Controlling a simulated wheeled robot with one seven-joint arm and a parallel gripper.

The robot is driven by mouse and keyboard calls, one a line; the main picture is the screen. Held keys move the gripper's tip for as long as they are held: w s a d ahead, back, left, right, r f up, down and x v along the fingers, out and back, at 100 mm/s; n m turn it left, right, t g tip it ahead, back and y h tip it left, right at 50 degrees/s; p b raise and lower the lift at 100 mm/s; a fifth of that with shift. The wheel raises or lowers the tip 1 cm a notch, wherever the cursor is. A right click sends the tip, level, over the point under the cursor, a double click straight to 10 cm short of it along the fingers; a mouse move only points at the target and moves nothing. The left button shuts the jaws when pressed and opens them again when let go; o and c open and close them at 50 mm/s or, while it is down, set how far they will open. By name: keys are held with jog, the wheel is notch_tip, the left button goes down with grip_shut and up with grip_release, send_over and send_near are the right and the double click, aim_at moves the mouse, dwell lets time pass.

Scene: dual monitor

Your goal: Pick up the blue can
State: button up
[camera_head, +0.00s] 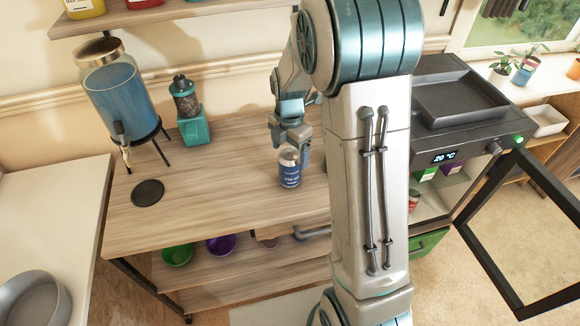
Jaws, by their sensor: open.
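The blue can (289,172) has a silver top and stands upright on the wooden table (225,200), right of the table's middle. My gripper (291,150) points down just behind the can, with its fingers close to the can's top. The can partly hides the fingers. The gripper is open. I cannot tell whether a finger touches the can. My arm covers the table to the right of the can.
A blue-filled drink dispenser (122,97) on a black stand and a teal grinder (189,112) stand at the back left. A black disc (148,192) lies in front of them. An open-doored oven (455,150) is at the right.

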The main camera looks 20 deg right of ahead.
jog(key=shift+f+p, duration=0.55)
jog(key=shift+f, duration=2.1)
jog(key=c, duration=1.3)
jog(key=shift+r, duration=0.1)
